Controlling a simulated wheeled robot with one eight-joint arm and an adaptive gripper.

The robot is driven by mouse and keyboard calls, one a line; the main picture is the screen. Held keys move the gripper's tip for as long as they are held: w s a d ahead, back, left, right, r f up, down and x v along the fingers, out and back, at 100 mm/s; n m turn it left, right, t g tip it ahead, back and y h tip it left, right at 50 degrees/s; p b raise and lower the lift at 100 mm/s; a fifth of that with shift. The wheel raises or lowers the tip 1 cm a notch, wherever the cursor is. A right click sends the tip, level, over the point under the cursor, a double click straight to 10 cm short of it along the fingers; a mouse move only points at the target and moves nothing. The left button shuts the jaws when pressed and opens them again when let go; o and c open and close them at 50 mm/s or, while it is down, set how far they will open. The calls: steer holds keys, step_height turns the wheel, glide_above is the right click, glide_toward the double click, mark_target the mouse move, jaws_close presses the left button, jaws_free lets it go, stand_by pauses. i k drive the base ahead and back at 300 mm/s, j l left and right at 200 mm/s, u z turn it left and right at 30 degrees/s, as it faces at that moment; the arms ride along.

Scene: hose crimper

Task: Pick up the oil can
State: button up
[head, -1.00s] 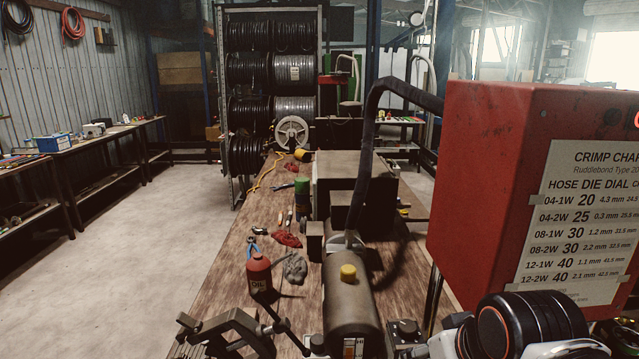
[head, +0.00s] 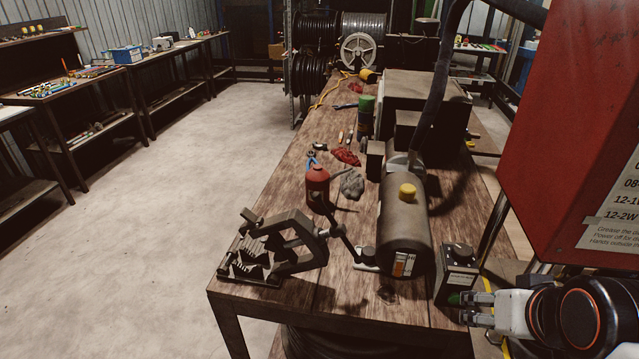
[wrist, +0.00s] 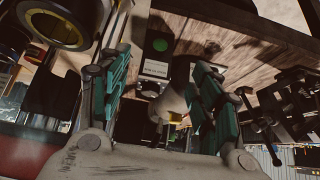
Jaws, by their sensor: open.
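My gripper (head: 470,307) is at the lower right, in front of the bench's right part, well apart from the can. In the wrist view my gripper (wrist: 165,95) has its green-padded fingers spread wide with nothing held between them. I cannot make out the oil can in the wrist view.
The black vise-like tool (head: 270,248) stands at the bench's front left. The grey cylinder (head: 404,225) and a black box with a switch (head: 457,272) stand right of the can. A red cabinet (head: 580,130) rises at the right. Red rags (head: 346,157) lie behind the can. The floor at left is clear.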

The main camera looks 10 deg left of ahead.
mark_target(318, 178)
steer(key=j+z, duration=0.1)
steer(key=j, duration=0.45)
steer(key=k+j, duration=0.15)
steer(key=j, duration=0.35)
steer(key=j+z, duration=0.15)
steer(key=j, duration=0.4)
steer(key=k+j, duration=0.15)
steer(key=j, duration=0.35)
steer(key=j+z, duration=0.35)
steer(key=j, duration=1.1)
steer(key=i+j+z, duration=0.15)
steer(key=i+j, duration=0.4)
steer(key=j, duration=0.15)
